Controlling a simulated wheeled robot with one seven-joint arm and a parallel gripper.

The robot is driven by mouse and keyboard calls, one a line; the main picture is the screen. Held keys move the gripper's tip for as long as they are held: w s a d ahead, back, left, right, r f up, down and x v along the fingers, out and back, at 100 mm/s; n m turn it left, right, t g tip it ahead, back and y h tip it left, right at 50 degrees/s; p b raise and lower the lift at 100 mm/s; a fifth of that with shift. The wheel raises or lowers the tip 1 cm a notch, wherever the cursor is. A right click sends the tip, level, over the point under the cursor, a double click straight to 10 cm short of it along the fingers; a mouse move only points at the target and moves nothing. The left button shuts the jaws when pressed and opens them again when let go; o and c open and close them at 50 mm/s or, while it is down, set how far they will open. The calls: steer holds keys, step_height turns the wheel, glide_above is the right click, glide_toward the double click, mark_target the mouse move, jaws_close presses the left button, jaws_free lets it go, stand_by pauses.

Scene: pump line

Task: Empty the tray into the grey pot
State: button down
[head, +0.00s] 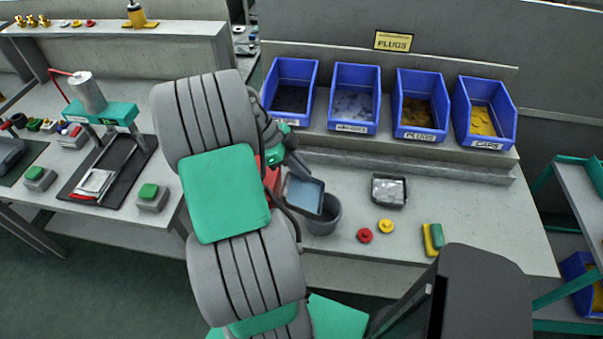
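A small dark-rimmed tray (304,194) with a plain blue-grey inside is held up, tilted, at the upper left of the grey pot (325,217). I see no loose parts in the tray. My gripper (292,172) is at the tray's upper left edge and seems shut on it; my arm hides most of the fingers. The grey pot stands upright on the bench, partly covered by the tray, and its contents cannot be made out.
Another dark tray (389,191) with a silvery inside stands to the right. A red knob (364,236), a yellow knob (386,226) and a yellow-green sponge (433,239) lie near the bench front. Blue bins (343,127) line the back shelf. A press (105,113) stands left.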

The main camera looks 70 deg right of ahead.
steer(key=shift+b, duration=0.3)
steer(key=shift+s+r+t+b, duration=0.25)
steer(key=shift+r+t+b, duration=0.05)
steer(key=shift+t+b, duration=0.35)
steer(key=shift+d, duration=0.1)
steer(key=shift+t+b, duration=0.25)
steer(key=shift+b, duration=0.2)
steer(key=shift+s+r+b, duration=0.15)
steer(key=shift+s+b, duration=0.05)
steer(key=shift+b, duration=0.25)
steer(key=shift+r+t, duration=0.15)
steer(key=shift+t, duration=0.15)
steer(key=shift+b, duration=0.55)
steer(key=shift+s+r+t+y+b, duration=0.3)
steer(key=shift+t+b, duration=0.2)
steer(key=shift+b, duration=0.2)
